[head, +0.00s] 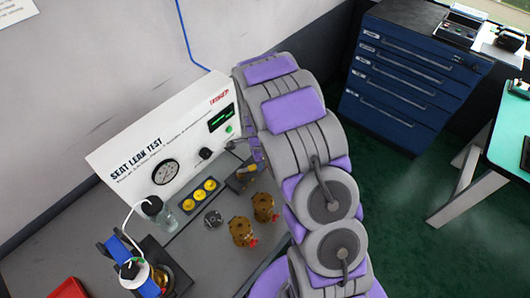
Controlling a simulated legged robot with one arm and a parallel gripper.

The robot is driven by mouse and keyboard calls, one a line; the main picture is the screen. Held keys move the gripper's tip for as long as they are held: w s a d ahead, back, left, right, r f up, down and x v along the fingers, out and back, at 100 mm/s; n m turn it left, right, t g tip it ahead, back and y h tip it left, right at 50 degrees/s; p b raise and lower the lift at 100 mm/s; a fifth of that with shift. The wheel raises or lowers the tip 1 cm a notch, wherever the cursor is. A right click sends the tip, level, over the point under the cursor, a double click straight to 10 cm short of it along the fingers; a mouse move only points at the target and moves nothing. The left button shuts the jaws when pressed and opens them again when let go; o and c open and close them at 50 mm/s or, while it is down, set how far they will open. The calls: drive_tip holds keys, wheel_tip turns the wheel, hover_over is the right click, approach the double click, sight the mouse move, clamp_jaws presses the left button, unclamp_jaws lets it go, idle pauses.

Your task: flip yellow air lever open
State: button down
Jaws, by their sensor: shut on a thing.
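The yellow air lever (248,169) shows as a small yellow patch at the right end of the test bench, just below the right end of the white SEAT LEAK TEST panel (170,145). My gripper (241,174) is at it, small and largely covered by my grey and purple arm, and is shut on the lever. The lever's exact angle and the contact between the fingers and it are too small to make out.
Two brass fittings (264,207) with red parts stand close below my gripper. A strip of yellow round parts (198,195) lies left of it. A blue valve assembly (130,262) is at lower left. A blue drawer cabinet (408,75) stands across green floor.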

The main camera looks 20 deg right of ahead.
drive_tip(key=m, duration=0.1)
drive_tip(key=s+m+p, duration=0.1)
drive_tip(key=p, duration=0.1)
drive_tip(key=shift+s+a+r+m, duration=0.25)
drive_tip(key=shift+s+a+m, duration=0.05)
drive_tip(key=shift+s+m, duration=0.1)
drive_tip(key=s+m+p, duration=0.1)
drive_tip(key=p, duration=0.1)
drive_tip(key=s+a+m+p, duration=0.1)
drive_tip(key=m+p, duration=0.1)
drive_tip(key=shift+m, duration=0.3)
drive_tip(key=m+p, duration=0.1)
drive_tip(key=p, duration=0.1)
drive_tip(key=s+a+m+p, duration=0.1)
drive_tip(key=m+p, duration=0.1)
drive_tip(key=shift+s+a, duration=0.1)
drive_tip(key=shift+a, duration=0.05)
drive_tip(key=shift+s+a+m+p, duration=0.2)
drive_tip(key=shift+a+m+p, duration=0.3)
drive_tip(key=shift+m+p, duration=0.85)
drive_tip(key=shift+f, duration=0.1)
drive_tip(key=c, duration=1.4)
unclamp_jaws()
drive_tip(key=o, duration=0.3)
drive_tip(key=shift+a+f, duration=0.1)
drive_tip(key=shift+a, duration=0.05)
drive_tip(key=shift+o, duration=0.7)
drive_tip(key=shift+s, duration=0.1)
